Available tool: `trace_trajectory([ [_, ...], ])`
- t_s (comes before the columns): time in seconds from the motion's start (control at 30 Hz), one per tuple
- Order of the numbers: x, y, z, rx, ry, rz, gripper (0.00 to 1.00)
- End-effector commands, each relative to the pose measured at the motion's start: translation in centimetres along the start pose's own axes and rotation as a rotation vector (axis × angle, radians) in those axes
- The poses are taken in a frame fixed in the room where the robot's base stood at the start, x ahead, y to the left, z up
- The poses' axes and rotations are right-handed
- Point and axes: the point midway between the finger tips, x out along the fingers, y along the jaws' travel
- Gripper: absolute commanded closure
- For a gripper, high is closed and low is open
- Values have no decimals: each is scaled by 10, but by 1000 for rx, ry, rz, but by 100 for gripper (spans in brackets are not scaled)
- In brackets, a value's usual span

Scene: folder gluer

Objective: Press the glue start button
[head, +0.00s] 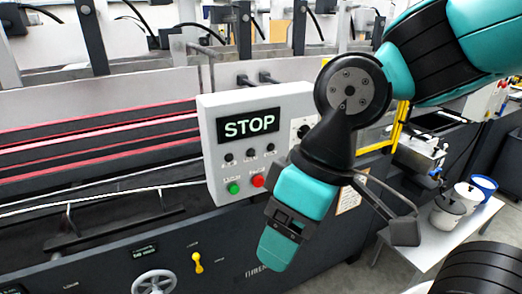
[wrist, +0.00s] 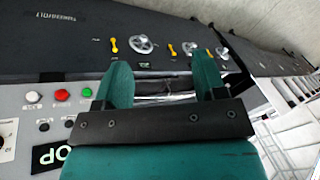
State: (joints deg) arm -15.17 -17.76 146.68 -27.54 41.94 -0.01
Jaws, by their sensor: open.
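The grey control box (head: 207,130) has a display reading STOP (head: 248,126). Below it are a green button (head: 233,188) and a red button (head: 258,181), with labels too small to read. In the wrist view the green button (wrist: 87,92), the red button (wrist: 62,95) and a white button (wrist: 33,97) sit in a row left of my fingers. My gripper (head: 277,248) hangs in front of the box, lower and to the right of the green button. Its two teal fingers are spread apart and empty in the wrist view (wrist: 163,75). It looks clear of the buttons.
The machine's dark lower panel (head: 100,258) carries a white handwheel (head: 154,281) and a yellow lever (head: 198,262). Red rails (head: 100,145) run left of the box. A small table (head: 470,232) with white pots (head: 447,212) stands at right.

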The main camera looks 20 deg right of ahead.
Motion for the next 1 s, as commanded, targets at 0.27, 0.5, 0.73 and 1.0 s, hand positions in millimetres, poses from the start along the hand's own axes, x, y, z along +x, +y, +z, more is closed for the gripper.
trace_trajectory([
  [0.27,0,0,0,0,0,0,35],
  [0.5,0,0,0,0,0,0,77],
  [0.73,0,0,0,0,0,0,100],
  [1.0,0,0,0,0,0,0,100],
])
